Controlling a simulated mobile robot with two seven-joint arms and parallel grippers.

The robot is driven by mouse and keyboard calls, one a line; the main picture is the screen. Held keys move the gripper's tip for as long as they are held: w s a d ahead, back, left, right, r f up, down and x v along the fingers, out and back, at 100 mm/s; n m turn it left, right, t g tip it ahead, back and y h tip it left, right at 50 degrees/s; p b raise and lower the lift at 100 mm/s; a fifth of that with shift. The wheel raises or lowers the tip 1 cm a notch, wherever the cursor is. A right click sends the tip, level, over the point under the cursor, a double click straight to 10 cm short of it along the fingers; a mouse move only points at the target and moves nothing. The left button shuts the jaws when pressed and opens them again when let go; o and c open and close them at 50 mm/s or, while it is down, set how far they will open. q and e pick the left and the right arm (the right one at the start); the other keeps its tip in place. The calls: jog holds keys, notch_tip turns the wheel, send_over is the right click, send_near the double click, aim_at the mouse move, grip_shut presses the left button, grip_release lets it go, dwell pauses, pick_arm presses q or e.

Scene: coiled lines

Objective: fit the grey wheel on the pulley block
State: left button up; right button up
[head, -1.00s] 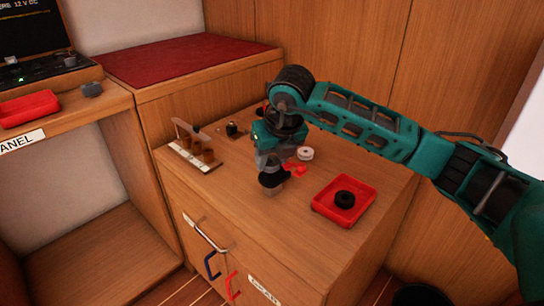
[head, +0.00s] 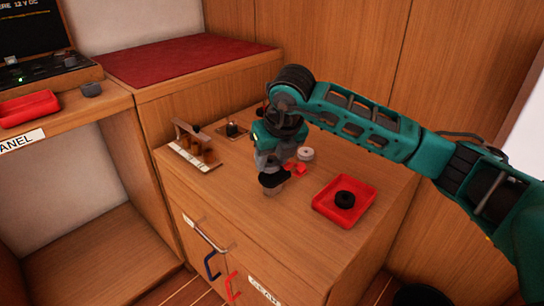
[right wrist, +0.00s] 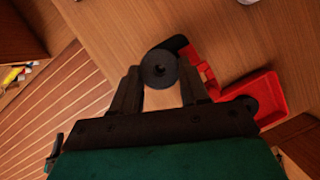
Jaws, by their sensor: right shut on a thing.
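My right gripper (right wrist: 160,92) is shut on a dark grey wheel with a centre hole (right wrist: 159,68), which faces the right wrist view between the fingertips. In the head view the right gripper (head: 271,178) points down over the front middle of the cabinet top, its fingertips dark and small. Whether the wheel touches anything below is unclear. A small base plate with a dark upright part (head: 232,130) stands behind the gripper, to its left; I cannot tell surely whether it is the pulley block. My left gripper is not in view.
A red tray (head: 322,210) holding a black ring (head: 345,199) lies right of the gripper. A pale ring (head: 305,154) and a small red part (head: 296,168) lie close beside the gripper. A wooden rack (head: 196,150) stands at left. The front left top is clear.

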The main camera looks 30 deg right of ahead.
jog(key=shift+f, duration=0.2)
jog(key=shift+f+b, duration=0.15)
jog(key=shift+b, duration=0.15)
jog(key=shift+r, duration=0.35)
jog(key=shift+f, duration=0.15)
dwell(0.8)
jog(key=shift+f, duration=0.15)
jog(key=shift+r, duration=0.3)
jog(key=shift+d, duration=0.1)
dwell(1.0)
